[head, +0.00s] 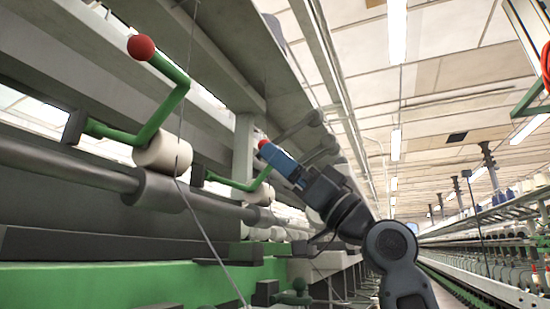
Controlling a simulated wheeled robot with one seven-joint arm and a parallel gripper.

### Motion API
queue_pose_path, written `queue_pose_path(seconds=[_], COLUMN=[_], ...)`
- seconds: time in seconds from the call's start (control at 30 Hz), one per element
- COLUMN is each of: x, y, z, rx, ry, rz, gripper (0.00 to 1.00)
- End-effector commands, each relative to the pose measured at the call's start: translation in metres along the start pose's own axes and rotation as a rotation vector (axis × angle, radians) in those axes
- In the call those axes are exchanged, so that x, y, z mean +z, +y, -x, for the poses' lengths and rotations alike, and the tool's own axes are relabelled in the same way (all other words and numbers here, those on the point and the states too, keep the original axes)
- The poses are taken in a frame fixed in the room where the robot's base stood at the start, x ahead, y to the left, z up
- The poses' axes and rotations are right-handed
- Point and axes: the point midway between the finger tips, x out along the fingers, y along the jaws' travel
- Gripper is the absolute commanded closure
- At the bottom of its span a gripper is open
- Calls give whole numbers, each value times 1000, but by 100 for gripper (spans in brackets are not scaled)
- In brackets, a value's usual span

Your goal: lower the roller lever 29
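A green cranked lever (176,101) with a red ball knob (141,47) stands raised at the upper left. Its lower end runs beside a white roller (163,153). Farther along the machine is a second green lever (235,183), also with a red knob (262,143). No number is readable on either lever, so I cannot tell which is 29. My gripper (267,151) reaches up from the lower right, with its blue end right at the second lever's knob. That end partly covers the knob and the lever's upper part. I cannot tell whether the fingers touch or enclose the knob.
A long grey shaft (65,167) runs along the machine above a green rail (90,285). A thin cable (205,230) hangs in front at the left. More white bobbins (260,218) sit behind. An aisle opens at the right, beside another spinning frame (500,265).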

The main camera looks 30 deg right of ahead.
Motion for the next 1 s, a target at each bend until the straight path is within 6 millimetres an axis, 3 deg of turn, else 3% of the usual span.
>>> queue_pose_path(seconds=[0.1,0.3,1.0], x=[1,0,0], y=[0,0,-1], z=[20,35,36], rx=[2,0,-1], ry=[0,0,0], rz=[0,0,0], gripper=[0,0,0])
